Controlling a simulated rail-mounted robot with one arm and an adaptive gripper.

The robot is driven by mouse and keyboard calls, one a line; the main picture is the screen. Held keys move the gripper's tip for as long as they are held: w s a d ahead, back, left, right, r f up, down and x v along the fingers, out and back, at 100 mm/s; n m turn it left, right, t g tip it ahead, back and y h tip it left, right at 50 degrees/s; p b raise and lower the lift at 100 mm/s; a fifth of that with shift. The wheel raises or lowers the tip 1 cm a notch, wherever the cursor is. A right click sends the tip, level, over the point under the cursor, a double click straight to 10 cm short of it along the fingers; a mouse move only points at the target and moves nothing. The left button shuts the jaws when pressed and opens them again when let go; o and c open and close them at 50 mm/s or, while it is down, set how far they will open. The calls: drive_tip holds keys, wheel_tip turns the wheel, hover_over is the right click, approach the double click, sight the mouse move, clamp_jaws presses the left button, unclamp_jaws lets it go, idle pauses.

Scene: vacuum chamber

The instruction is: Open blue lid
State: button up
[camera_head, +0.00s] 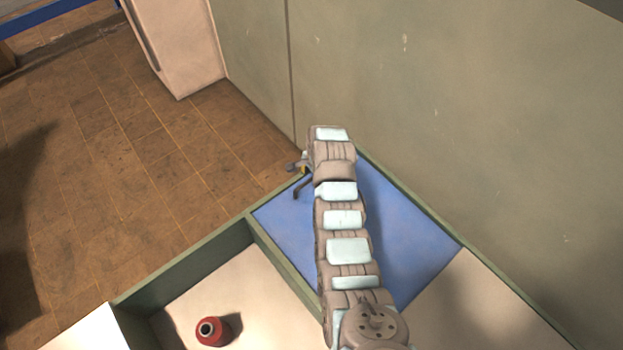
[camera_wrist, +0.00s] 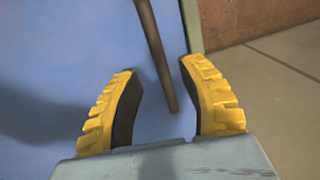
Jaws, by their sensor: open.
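The blue lid (camera_head: 405,235) lies closed and flat over a compartment of the green-rimmed box, partly hidden behind my arm. A thin dark handle (camera_head: 301,188) stands out near the lid's far left edge. In the wrist view the blue lid (camera_wrist: 60,50) fills the left side, and the dark handle bar (camera_wrist: 153,45) runs down between the two yellow fingers. My gripper (camera_wrist: 157,70) is open, with a finger on each side of the bar and gaps between. In the head view my gripper (camera_head: 299,164) is small and mostly hidden by my arm.
A red round object (camera_head: 212,331) sits in the open, pale compartment at the lower left. A green wall (camera_head: 460,100) stands close behind the lid on the right. A pale cabinet (camera_head: 182,45) stands at the top. The brown tiled floor (camera_head: 100,170) is free at left.

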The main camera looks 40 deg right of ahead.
drive_tip(key=shift+w+f, duration=0.15)
drive_tip(key=shift+f, duration=0.4)
drive_tip(key=shift+w+f, duration=0.15)
drive_tip(key=shift+f, duration=0.35)
clamp_jaws()
